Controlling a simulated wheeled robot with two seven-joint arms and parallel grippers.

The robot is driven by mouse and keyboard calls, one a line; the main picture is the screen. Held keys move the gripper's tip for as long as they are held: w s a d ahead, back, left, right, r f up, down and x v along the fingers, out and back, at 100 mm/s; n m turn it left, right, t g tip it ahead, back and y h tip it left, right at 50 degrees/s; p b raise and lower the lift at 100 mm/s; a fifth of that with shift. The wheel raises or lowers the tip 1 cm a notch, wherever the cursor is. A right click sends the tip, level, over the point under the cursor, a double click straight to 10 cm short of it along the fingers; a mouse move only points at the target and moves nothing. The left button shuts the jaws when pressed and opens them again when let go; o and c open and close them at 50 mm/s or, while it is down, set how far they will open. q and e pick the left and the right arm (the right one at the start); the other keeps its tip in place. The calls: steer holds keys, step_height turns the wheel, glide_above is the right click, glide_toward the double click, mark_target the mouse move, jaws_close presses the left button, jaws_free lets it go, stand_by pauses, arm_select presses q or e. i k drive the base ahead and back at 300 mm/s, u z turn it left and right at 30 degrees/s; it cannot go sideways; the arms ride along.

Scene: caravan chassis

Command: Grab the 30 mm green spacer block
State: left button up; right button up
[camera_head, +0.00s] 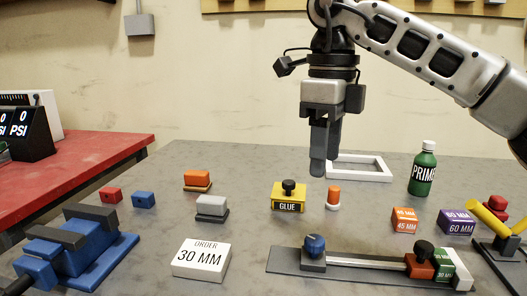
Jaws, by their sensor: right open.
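The green spacer block (444,264) has 30 MM in white on it. It sits at the right end of a grey rail fixture (365,262), between a red block with a black knob (420,262) and a white end piece (463,270). My right gripper (326,160) is open and empty, pointing down above the back middle of the table, well above and to the left of the green block. My left gripper is out of view.
An orange 45 MM block (404,220) and a purple 60 MM block (457,222) stand behind the fixture. A yellow-armed stand (497,232) is close on its right.

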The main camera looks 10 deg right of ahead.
mark_target(445, 268)
steer(key=k, duration=1)
